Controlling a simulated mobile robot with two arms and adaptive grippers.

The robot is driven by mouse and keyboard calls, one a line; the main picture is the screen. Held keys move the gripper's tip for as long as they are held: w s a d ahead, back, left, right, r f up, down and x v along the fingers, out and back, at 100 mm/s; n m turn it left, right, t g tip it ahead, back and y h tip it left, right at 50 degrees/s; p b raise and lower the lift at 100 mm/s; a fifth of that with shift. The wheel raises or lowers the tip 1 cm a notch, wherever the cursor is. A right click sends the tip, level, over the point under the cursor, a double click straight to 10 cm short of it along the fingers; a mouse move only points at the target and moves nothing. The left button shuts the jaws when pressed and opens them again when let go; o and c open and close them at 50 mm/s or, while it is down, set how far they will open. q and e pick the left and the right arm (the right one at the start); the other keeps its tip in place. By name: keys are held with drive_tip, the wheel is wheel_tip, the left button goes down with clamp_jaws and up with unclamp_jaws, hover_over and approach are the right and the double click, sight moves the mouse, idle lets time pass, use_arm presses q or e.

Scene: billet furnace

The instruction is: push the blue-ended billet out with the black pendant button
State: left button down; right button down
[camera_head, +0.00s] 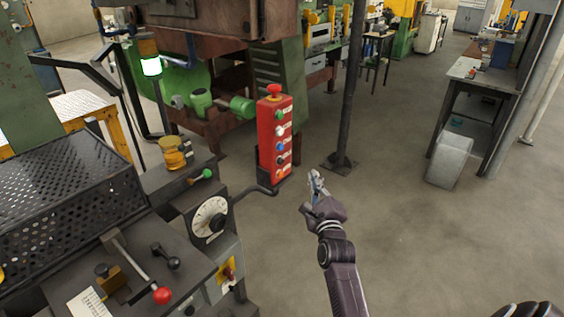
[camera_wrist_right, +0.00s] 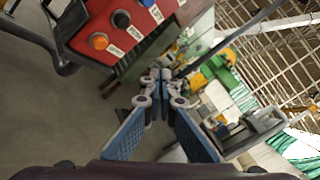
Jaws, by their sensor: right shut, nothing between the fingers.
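The red pendant box (camera_head: 268,150) hangs upright left of my right gripper in the head view, with a red mushroom knob on top and a column of coloured buttons. The black button (camera_head: 280,160) is second from the bottom, between a blue one and an orange one. In the right wrist view the black button (camera_wrist_right: 121,19) shows at the upper left, beside the orange button (camera_wrist_right: 98,41). My right gripper (camera_head: 316,178) is shut and empty, right of the box's lower end and apart from it. My left gripper and the blue-ended billet are not seen.
A dark post (camera_head: 348,90) stands just behind my right gripper. A machine with a white dial (camera_head: 210,217) and a red-knobbed lever (camera_head: 162,295) fills the lower left. A workbench (camera_head: 478,75) stands at the right. The floor around my right arm is clear.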

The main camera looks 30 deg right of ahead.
sight(280, 161)
drive_tip(key=w+a+b, duration=0.3)
drive_tip(key=w+b, duration=0.1)
drive_tip(key=w, duration=0.4)
drive_tip(key=shift+a, duration=0.25)
drive_tip(key=shift+w, duration=0.25)
idle(1.4)
drive_tip(key=shift+w+a, duration=0.1)
drive_tip(key=shift+w, duration=0.15)
drive_tip(key=shift+w+a+b, duration=0.25)
drive_tip(key=shift+w+b, duration=0.05)
drive_tip(key=shift+w, duration=0.15)
idle(0.7)
idle(0.3)
drive_tip(key=shift+s+d+p, duration=0.35)
drive_tip(key=shift+s+p, duration=0.15)
drive_tip(key=shift+s, duration=0.4)
